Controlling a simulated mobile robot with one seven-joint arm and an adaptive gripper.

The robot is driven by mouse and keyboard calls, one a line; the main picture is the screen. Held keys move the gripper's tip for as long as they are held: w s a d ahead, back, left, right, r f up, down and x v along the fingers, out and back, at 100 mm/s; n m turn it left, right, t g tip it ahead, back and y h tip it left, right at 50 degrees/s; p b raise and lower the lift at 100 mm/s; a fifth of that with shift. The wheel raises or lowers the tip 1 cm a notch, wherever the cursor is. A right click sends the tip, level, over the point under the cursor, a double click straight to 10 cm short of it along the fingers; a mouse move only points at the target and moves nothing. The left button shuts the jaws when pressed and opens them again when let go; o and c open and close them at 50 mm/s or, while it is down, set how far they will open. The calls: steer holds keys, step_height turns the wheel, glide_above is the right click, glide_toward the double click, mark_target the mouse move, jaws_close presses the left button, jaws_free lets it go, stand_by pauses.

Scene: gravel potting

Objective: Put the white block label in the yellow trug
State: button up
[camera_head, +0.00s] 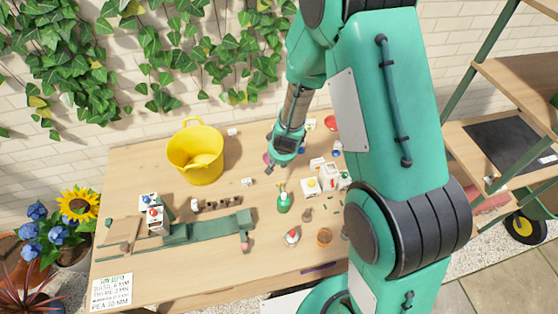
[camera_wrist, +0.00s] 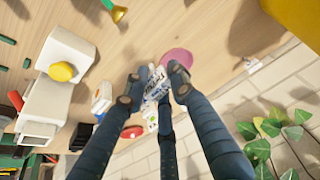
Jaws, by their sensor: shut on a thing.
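My gripper (camera_wrist: 155,88) is shut on a small white block label (camera_wrist: 154,78) with blue lettering, pinched between the fingertips in the wrist view. In the head view my gripper (camera_head: 282,154) is over the back middle of the table; the label cannot be made out there. The yellow trug (camera_head: 186,163) stands to the left of my gripper, upright with its handle raised. Part of the trug also shows at the top right of the wrist view (camera_wrist: 297,18).
A pink disc (camera_wrist: 176,58) lies by the fingertips. A green bottle (camera_head: 284,203) and white machine (camera_wrist: 58,80) stand nearby. A green fixture (camera_head: 205,229) fills the front left. Wall and ivy rise behind.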

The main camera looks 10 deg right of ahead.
steer(key=w+a+r+n+y+p, duration=0.1)
steer(key=w+a+r+n+p, duration=0.1)
steer(key=a, duration=0.5)
steer(key=w+a+r+n+y+p, duration=0.1)
steer(key=w+a+r+p, duration=0.3)
steer(key=w+a, duration=0.3)
steer(key=shift+a+r+n+g, duration=0.3)
steer(key=shift+r+n, duration=0.1)
steer(key=shift+r, duration=0.1)
steer(key=w+a+r+n+p, duration=0.1)
steer(key=a+r+p, duration=0.1)
steer(key=a, duration=0.3)
steer(key=w+a+r+n+g+p, duration=0.1)
steer(key=w+a+r+n, duration=0.1)
steer(key=a, duration=0.4)
steer(key=w+a+r+n+y+p, duration=0.1)
steer(key=a+r+p, duration=0.1)
steer(key=a+r, duration=0.2)
steer(key=shift+w+a+r+p, duration=0.15)
steer(key=shift+w+a, duration=0.05)
steer(key=shift+a, duration=0.3)
steer(key=shift+w+a+r+p, duration=0.1)
steer(key=shift+w+a+p, duration=0.05)
steer(key=shift+a, duration=0.3)
steer(key=shift+c, duration=0.2)
steer(key=shift+a+r+n, duration=0.15)
steer(key=shift+a+n, duration=0.05)
steer(key=shift+n, duration=0.1)
steer(key=shift+a, duration=0.1)
jaws_close()
